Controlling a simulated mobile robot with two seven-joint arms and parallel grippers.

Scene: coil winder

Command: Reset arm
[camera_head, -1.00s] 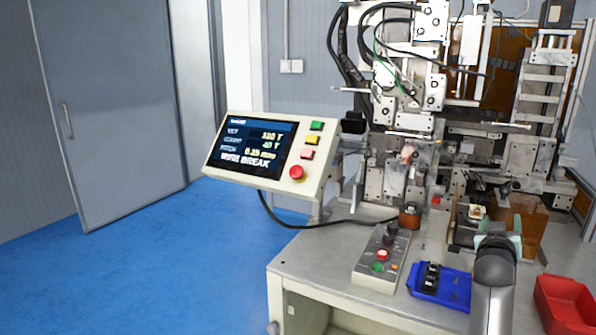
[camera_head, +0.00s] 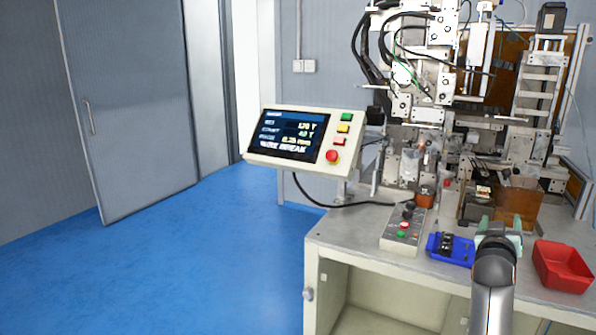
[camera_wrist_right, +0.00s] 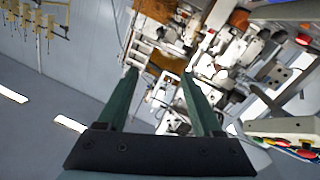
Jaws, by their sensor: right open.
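My right arm comes up from the bottom right of the head view. Its gripper (camera_head: 499,232) is in front of the coil winder (camera_head: 430,110), over the table's right part. In the right wrist view the two green fingers of the right gripper (camera_wrist_right: 158,88) stand wide apart with nothing between them. The coil winder also shows beyond the fingertips in the wrist view (camera_wrist_right: 200,60), tilted. My left gripper is not in view.
A control panel (camera_head: 290,135) reads WIRE BREAK. On the table (camera_head: 350,236) are a button box (camera_head: 404,230), a blue tray (camera_head: 461,252) with black parts and a red bin (camera_head: 562,266). Blue floor (camera_head: 200,270) at the left is clear.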

